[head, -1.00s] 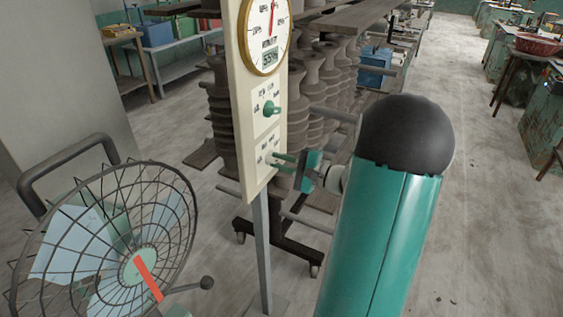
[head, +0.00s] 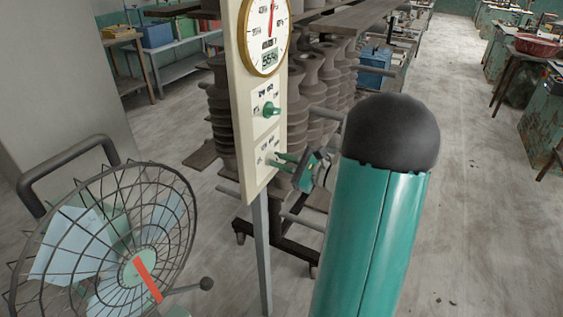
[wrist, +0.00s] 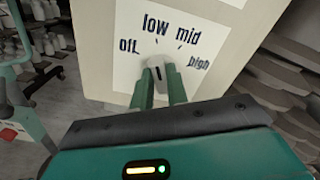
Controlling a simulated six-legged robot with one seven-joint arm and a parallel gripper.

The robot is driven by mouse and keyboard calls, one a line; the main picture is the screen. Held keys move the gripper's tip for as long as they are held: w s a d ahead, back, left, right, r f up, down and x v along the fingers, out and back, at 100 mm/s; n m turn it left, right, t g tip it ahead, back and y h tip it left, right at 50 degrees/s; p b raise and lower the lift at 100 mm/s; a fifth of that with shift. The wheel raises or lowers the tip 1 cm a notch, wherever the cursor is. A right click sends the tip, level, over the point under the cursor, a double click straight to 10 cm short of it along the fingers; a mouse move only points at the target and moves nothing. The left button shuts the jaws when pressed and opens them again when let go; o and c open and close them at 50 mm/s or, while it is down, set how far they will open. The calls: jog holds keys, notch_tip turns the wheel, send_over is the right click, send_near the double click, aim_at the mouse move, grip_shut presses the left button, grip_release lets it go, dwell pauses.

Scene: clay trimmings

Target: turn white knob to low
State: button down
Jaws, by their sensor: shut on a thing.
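The white knob (wrist: 155,73) sits on a white dial plate (wrist: 222,78) marked off, low, mid and high. A short dark line on its face points roughly upward, toward the low side; its exact setting is hard to tell. My gripper (wrist: 162,90) is shut on the knob, with one green finger on each side. In the head view, my gripper (head: 279,160) reaches the lower plate of the cream panel (head: 252,170), and its fingers hide the knob there.
A green knob (head: 271,109) sits above on the same panel, under a round gauge (head: 264,35). A caged fan (head: 105,245) stands at the left. A rack of clay pieces (head: 320,75) stands close behind the panel. Floor at the right is open.

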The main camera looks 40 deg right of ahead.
jog(key=shift+m, duration=0.6)
jog(key=c, duration=1.4)
grip_release()
jog(key=shift+s+d, duration=0.1)
jog(key=v, duration=1.3)
jog(key=shift+s, duration=0.35)
